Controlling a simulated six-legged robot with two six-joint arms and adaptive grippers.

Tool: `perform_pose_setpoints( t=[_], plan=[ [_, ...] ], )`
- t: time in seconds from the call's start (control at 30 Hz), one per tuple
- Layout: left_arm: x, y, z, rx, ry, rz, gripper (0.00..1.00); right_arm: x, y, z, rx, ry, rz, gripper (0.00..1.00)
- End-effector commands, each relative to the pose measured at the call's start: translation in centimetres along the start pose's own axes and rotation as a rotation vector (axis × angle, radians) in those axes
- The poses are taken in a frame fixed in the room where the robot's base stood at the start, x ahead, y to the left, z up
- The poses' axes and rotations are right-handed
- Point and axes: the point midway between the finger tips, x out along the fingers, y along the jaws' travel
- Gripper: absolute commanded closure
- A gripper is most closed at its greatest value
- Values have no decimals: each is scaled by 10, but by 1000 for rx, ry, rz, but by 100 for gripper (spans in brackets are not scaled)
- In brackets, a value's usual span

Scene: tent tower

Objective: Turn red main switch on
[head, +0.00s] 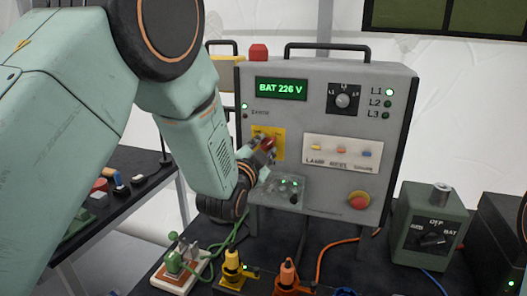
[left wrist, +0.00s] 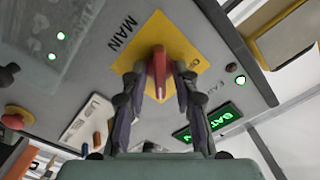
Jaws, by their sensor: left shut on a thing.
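The red main switch (head: 268,143) sits on a yellow plate (head: 279,134) on the front of a grey panel box (head: 232,100). My left gripper (head: 262,152) reaches it from the left and is shut on its handle. In the left wrist view the red handle (left wrist: 159,62) stands between the two fingers of the left gripper (left wrist: 158,78), on the yellow plate marked MAIN. The handle points roughly along the fingers there. The plate's other lettering is partly hidden. My right gripper is not in view.
The panel display (head: 281,88) reads BAT 226 V, and the L1 lamp (head: 390,92) glows green. A red-topped stop button (head: 359,199) is at lower right. A green selector box (head: 433,229) stands at right. Small connectors and cables crowd the table in front.

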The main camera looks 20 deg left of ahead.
Motion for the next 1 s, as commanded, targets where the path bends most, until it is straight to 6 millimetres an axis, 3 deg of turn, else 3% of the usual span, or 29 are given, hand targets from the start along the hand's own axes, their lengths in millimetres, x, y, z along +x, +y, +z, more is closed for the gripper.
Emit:
perform_pose_setpoints(
  t=[0.27, 0.3, 0.37, 0.73, 1.0],
  plan=[
    [0, -1, -1, 10, 2, -1, 100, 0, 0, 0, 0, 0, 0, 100],
    [0, -1, -1, 10, 2, -1, 70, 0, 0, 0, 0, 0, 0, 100],
    [0, -1, -1, 10, 2, -2, 66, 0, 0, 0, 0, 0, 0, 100],
    [-4, 0, 0, 9, 0, 1, 66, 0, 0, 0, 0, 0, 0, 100],
    [-44, 0, -1, 10, 0, 2, 66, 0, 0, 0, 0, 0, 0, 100]
  ],
)
